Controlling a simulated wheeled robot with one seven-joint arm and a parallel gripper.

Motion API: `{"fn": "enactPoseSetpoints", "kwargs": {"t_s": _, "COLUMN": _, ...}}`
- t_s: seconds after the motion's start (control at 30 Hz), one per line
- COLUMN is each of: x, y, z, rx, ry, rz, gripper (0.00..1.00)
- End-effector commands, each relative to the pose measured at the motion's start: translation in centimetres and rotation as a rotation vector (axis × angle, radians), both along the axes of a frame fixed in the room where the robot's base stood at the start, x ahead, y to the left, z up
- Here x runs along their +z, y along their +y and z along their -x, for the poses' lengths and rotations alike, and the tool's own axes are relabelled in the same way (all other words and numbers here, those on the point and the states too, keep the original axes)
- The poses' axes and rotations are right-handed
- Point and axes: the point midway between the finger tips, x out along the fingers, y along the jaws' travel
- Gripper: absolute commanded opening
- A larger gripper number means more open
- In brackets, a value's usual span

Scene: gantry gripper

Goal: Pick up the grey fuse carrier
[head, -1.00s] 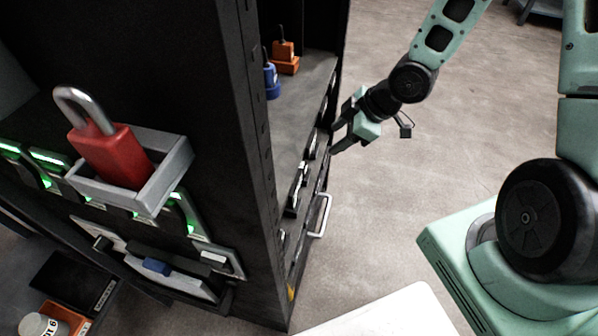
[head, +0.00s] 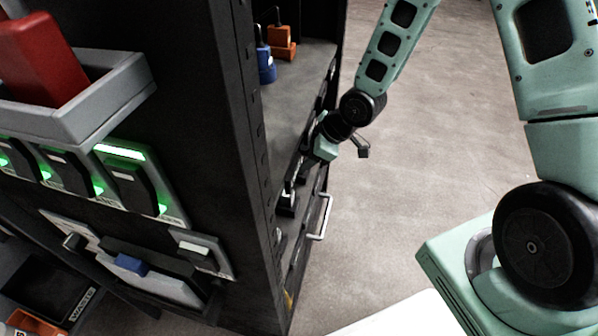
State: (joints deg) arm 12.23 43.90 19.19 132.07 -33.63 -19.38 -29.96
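My gripper (head: 308,150) is at the right-hand face of the dark cabinet (head: 243,190), close to a row of dark fittings along that face. Its fingers are dark against the cabinet and partly hidden, so I cannot tell whether they are open or hold anything. A small fitting with pale parts (head: 289,194) sits on that face below my gripper. I cannot make out for sure which thing is the grey fuse carrier.
An orange padlock (head: 281,47) and a blue padlock (head: 266,68) stand on the cabinet's grey shelf (head: 300,85). A red padlock (head: 40,60) sits in a grey tray (head: 118,98) at left. A pale handle (head: 322,218) sticks out below my gripper.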

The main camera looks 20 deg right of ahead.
Motion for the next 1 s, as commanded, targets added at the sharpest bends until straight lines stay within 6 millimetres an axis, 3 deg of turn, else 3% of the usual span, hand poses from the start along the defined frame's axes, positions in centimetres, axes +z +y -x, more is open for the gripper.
{"fn": "enactPoseSetpoints", "kwargs": {"t_s": 0.1, "x": -1.73, "y": 0.70, "z": -0.55, "rx": 0.001, "ry": 0.000, "rz": 0.000, "gripper": 0.53}}
{"fn": "enactPoseSetpoints", "kwargs": {"t_s": 0.37, "x": -1.68, "y": 0.82, "z": -0.72, "rx": 0.001, "ry": 0.000, "rz": 0.000, "gripper": 0.51}}
{"fn": "enactPoseSetpoints", "kwargs": {"t_s": 0.5, "x": -1.68, "y": 0.83, "z": -0.71, "rx": 0.001, "ry": -0.001, "rz": -0.001, "gripper": 0.12}}
{"fn": "enactPoseSetpoints", "kwargs": {"t_s": 0.53, "x": -1.67, "y": 0.82, "z": -0.71, "rx": 0.001, "ry": -0.001, "rz": -0.001, "gripper": 0.07}}
{"fn": "enactPoseSetpoints", "kwargs": {"t_s": 1.0, "x": -1.35, "y": 0.75, "z": -0.85, "rx": -0.001, "ry": -0.004, "rz": 0.000, "gripper": 0.06}}
